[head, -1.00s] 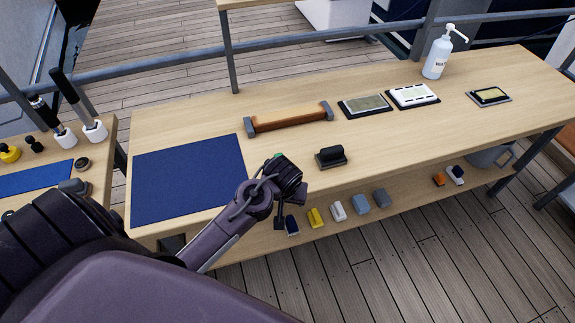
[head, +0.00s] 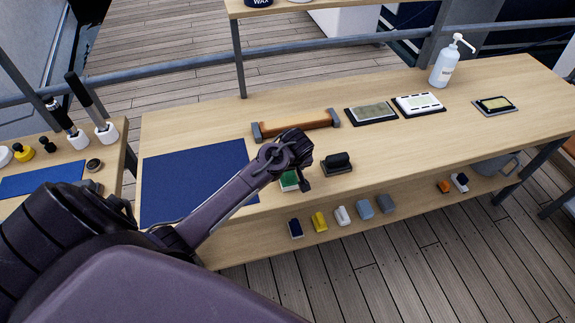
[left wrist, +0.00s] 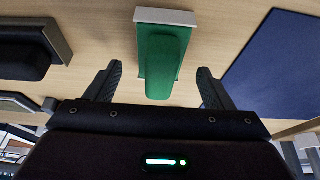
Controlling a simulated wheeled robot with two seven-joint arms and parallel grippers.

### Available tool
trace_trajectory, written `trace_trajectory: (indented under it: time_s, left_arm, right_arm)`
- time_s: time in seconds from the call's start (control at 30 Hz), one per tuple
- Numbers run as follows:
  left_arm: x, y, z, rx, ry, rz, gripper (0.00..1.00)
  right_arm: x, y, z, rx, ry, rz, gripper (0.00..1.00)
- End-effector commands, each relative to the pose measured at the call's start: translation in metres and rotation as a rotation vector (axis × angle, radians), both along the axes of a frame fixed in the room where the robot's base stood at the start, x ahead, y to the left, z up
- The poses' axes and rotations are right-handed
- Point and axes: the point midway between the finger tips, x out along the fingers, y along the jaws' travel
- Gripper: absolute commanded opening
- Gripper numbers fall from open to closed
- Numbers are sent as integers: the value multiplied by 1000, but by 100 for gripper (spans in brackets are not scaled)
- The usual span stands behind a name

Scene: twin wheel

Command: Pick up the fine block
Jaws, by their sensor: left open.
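A green block (head: 289,178) with a pale base sits on the bench top right of the blue mat; I cannot read any label that marks it as the fine one. My left gripper (head: 303,184) is over it and hides part of it. In the left wrist view the green block (left wrist: 164,58) lies ahead of the jaws, roughly midway between the open fingers (left wrist: 160,75), with nothing gripped. My right gripper is not in view.
A dark block with a handle (head: 337,163) stands close right of the gripper. Behind is a wooden bar with grey ends (head: 297,124). The blue mat (head: 195,182) lies left. Several small blocks, including a yellow one (head: 319,221), sit on the lower shelf.

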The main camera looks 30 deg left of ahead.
Motion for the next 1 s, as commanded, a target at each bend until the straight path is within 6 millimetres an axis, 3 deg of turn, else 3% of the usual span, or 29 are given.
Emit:
trace_trajectory:
  time_s: [0.2,0.43,0.8,1.0]
  left_arm:
    - [5,7,-17,2,-1,0,75]
    - [5,7,-19,1,-2,0,75]
    - [5,6,-19,2,-1,-1,27]
    - [5,6,-19,1,-2,-1,26]
  right_arm:
    - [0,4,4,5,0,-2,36]
    - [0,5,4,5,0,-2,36]
    - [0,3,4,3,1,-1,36]
    - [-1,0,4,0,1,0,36]
